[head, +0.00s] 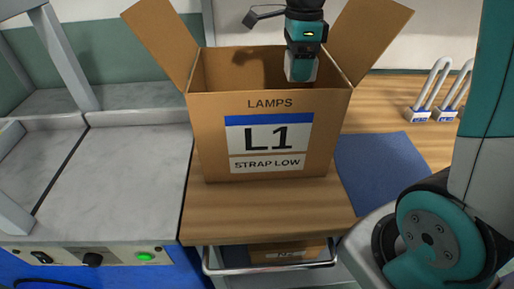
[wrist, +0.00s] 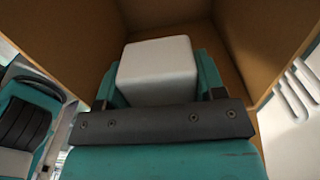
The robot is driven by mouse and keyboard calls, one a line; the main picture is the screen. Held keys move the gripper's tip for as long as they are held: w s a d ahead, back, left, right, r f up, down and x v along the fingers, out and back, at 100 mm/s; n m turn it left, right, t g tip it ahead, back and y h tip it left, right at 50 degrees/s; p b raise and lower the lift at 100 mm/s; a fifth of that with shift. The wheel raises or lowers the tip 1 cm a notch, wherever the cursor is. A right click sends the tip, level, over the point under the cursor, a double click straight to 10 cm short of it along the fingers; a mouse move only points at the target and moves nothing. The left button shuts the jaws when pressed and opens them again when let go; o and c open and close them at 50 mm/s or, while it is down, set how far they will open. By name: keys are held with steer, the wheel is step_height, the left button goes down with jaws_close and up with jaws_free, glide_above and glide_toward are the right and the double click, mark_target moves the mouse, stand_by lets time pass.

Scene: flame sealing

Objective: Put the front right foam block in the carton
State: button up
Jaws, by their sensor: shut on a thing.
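The open carton (head: 268,137), labelled LAMPS L1 STRAP LOW, stands on a wooden surface in the middle of the head view. My gripper (head: 300,70) points down into its right side, at the level of the rim. It is shut on a white foam block (wrist: 158,68), which shows between the fingers in the wrist view. The carton's brown inner walls (wrist: 90,30) surround the block there.
Two carton flaps (head: 163,42) stand spread out at left and right. A blue mat (head: 381,168) lies right of the carton, with white-handled padlocks (head: 420,114) behind it. A grey metal worktop (head: 110,175) is at left. A drawer (head: 270,262) is below the carton.

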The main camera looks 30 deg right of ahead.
steer(key=f, duration=2.1)
steer(key=shift+w+f+b, duration=0.25)
steer(key=shift+w+b, duration=0.05)
steer(key=shift+b, duration=0.05)
steer(key=shift+f, duration=0.1)
steer(key=o, duration=0.9)
step_height(320, 180, up, 12)
steer(key=shift+r, duration=0.15)
